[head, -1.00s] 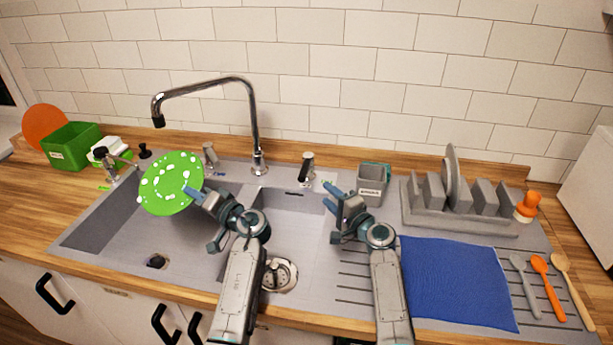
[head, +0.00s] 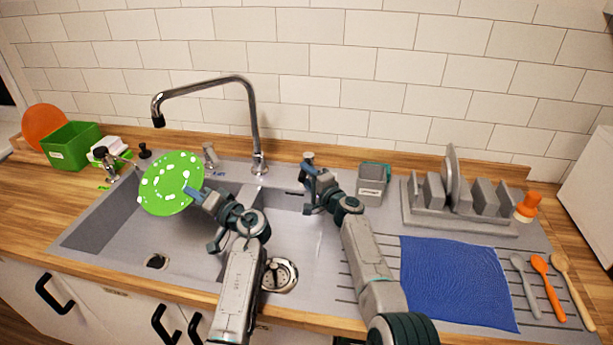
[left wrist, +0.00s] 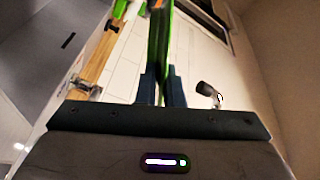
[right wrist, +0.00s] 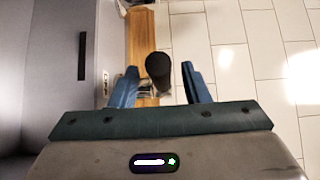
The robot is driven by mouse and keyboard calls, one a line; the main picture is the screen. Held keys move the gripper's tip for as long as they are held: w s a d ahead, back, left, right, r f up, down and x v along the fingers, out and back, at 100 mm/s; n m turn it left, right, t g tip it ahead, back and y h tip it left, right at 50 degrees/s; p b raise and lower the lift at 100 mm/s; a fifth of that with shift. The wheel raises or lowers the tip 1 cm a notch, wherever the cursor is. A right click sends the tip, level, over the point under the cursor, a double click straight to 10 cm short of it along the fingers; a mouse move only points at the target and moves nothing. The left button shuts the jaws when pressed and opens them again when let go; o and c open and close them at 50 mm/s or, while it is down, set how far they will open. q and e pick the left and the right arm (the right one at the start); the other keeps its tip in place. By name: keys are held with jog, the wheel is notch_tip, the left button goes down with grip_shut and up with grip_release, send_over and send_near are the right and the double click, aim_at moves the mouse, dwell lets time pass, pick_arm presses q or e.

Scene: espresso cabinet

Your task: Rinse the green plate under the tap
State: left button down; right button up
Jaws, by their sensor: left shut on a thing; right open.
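The green plate (head: 170,184) is covered with white foam spots. My left gripper (head: 195,193) is shut on its right edge and holds it tilted above the left basin. In the left wrist view the plate (left wrist: 160,45) stands edge-on between the fingers. The chrome tap (head: 207,87) arches over the sink, its dark spout end above the plate; no water shows. My right gripper (head: 308,180) is open at the right tap handle (head: 308,160). In the right wrist view the handle's dark knob (right wrist: 158,68) is between the open fingers.
A grey caddy (head: 372,182) stands right of my right gripper. Further right are a grey dish rack (head: 460,222), a blue cloth (head: 455,282) and several utensils. A green box (head: 72,146) is at the far left. The right basin (head: 285,232) is empty.

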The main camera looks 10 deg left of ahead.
pick_arm(q)
jog(key=shift+r, duration=0.1)
pick_arm(e)
jog(key=shift+w+a, duration=0.1)
grip_shut()
jog(key=d+n+g+y, duration=0.2)
jog(key=g+y, duration=0.1)
jog(key=shift+w+n, duration=0.15)
jog(key=shift+n, duration=0.25)
grip_release()
